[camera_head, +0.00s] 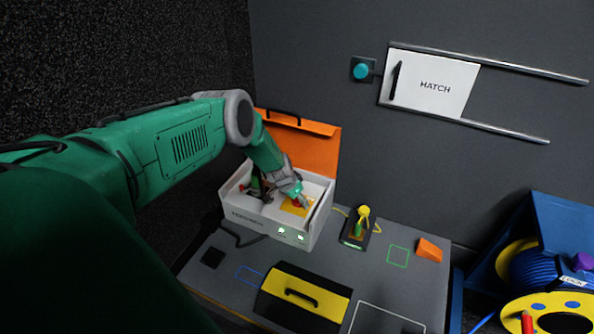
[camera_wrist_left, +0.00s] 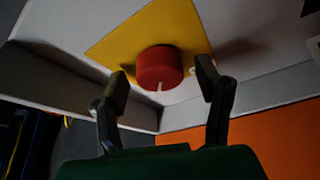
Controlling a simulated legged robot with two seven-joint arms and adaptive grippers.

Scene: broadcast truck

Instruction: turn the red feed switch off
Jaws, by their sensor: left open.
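The red feed switch (camera_wrist_left: 159,68) is a round red knob with a white mark on its front face, set on a yellow plate (camera_wrist_left: 115,48). The mark points toward the bottom of the left wrist view. My left gripper (camera_wrist_left: 163,78) is open, with one dark finger on each side of the knob; I cannot tell whether either touches it. In the head view my left gripper (camera_head: 301,198) reaches into the open white box (camera_head: 252,222), over the yellow plate (camera_head: 292,208). The gripper largely hides the knob there. My right gripper is not in view.
The box's orange lid (camera_head: 312,150) stands open behind; green lights glow on its front. A yellow-black case (camera_head: 320,298), a small device with a yellow knob (camera_head: 363,212) and an orange wedge (camera_head: 430,249) are on the grey table. A blue cable reel (camera_head: 540,270) stands at right.

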